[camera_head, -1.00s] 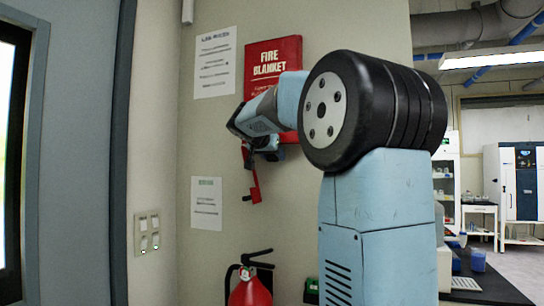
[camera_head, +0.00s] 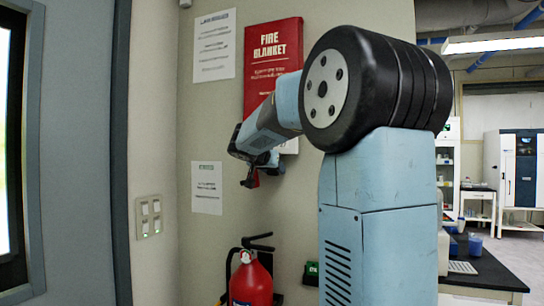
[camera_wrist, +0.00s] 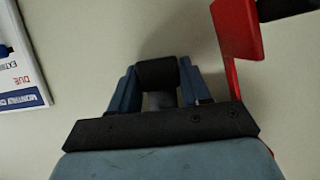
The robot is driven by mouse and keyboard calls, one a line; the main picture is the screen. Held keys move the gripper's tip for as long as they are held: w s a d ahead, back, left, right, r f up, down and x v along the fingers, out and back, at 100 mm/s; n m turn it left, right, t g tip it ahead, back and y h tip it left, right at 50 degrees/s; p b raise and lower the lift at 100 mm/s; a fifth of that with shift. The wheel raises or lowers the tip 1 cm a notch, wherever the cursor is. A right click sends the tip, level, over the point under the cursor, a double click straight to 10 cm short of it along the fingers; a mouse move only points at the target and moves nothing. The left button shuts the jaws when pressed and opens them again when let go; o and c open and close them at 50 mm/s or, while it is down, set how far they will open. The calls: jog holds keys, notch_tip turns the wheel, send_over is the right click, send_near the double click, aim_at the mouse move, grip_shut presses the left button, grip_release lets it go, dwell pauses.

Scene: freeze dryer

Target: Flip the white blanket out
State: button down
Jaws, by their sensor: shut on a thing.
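The red fire blanket case (camera_head: 262,72) hangs on the wall in the head view. A white patch (camera_head: 290,146), apparently part of the white blanket, shows below its red front, partly behind my arm. My gripper (camera_head: 260,168) is below the case, close to the wall. In the wrist view my gripper (camera_wrist: 157,88) is shut on a dark block, seemingly a pull-tab end (camera_wrist: 157,73). Most of the blanket is hidden.
A red fire extinguisher (camera_head: 251,283) hangs low on the wall below my gripper. Paper notices (camera_head: 207,188) and a switch plate (camera_head: 149,216) are at the left. A dark-topped bench (camera_head: 480,268) stands at the right.

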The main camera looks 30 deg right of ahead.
jog(key=shift+f, duration=0.4)
jog(key=c, duration=0.6)
grip_release()
jog(key=shift+s+a+r, duration=0.1)
jog(key=v, duration=1.3)
jog(key=shift+a, duration=0.2)
jog(key=shift+s, duration=0.2)
